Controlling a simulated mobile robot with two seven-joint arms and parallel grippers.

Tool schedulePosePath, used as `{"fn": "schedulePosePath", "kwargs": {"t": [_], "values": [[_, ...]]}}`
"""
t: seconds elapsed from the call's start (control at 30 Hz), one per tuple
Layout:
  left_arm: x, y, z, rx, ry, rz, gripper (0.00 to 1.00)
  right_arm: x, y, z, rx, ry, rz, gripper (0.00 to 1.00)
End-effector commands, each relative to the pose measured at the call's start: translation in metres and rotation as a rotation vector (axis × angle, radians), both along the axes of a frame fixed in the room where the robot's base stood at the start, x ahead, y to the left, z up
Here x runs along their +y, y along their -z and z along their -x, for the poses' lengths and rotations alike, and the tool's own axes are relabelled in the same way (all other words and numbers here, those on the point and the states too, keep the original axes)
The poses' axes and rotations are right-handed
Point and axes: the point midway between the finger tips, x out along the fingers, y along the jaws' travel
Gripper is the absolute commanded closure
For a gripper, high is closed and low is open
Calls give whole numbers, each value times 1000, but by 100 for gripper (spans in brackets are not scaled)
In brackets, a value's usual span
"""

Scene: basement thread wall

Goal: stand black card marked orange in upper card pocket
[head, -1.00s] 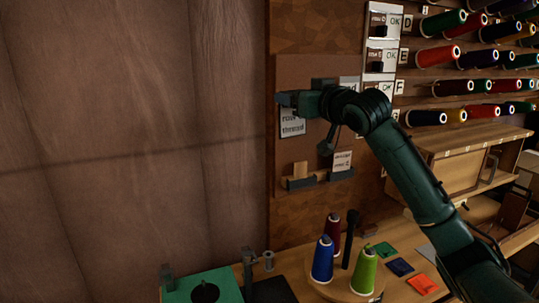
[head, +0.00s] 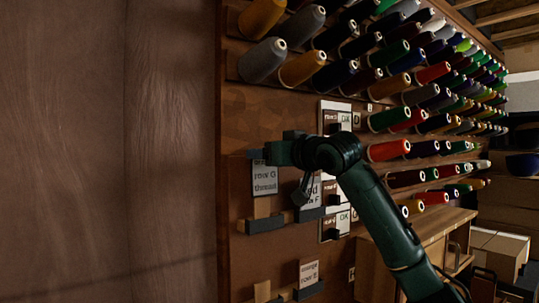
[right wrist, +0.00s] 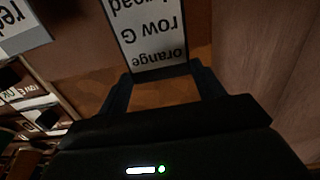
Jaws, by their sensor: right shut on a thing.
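My right gripper (head: 258,155) is shut on a card (head: 265,179) by its top edge. The card hangs upright with a pale printed face. In the right wrist view the card (right wrist: 158,32) appears upside down and reads "orange", "row G" and a partly cut-off word, with dark edges beside the face. The right fingers (right wrist: 162,82) show there at its edge. The upper card pocket (head: 265,225) is a dark ledge with a wooden piece behind it. The card's lower edge is above this ledge, with a gap in the picture; depth is unclear. My left gripper is out of view.
Right of the upper pocket, another dark ledge (head: 311,214) bears a row F card, partly behind my arm. Lower down, a ledge (head: 309,291) bears an orange-marked card (head: 308,272). Thread cones (head: 303,68) fill the wall above and right. Bare wall panel (head: 170,150) lies left.

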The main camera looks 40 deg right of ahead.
Motion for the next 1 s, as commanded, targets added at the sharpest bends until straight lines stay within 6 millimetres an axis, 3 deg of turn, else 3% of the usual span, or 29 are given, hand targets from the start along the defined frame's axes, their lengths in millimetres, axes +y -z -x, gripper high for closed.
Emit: {"fn": "schedulePosePath", "kwargs": {"t": [0.1,0.5,1.0], "values": [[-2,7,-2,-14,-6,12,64,0,19,0,0,-1,0,44],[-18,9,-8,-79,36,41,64,0,55,0,-1,-1,0,44],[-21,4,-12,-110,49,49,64,0,67,0,-1,0,1,44]]}}
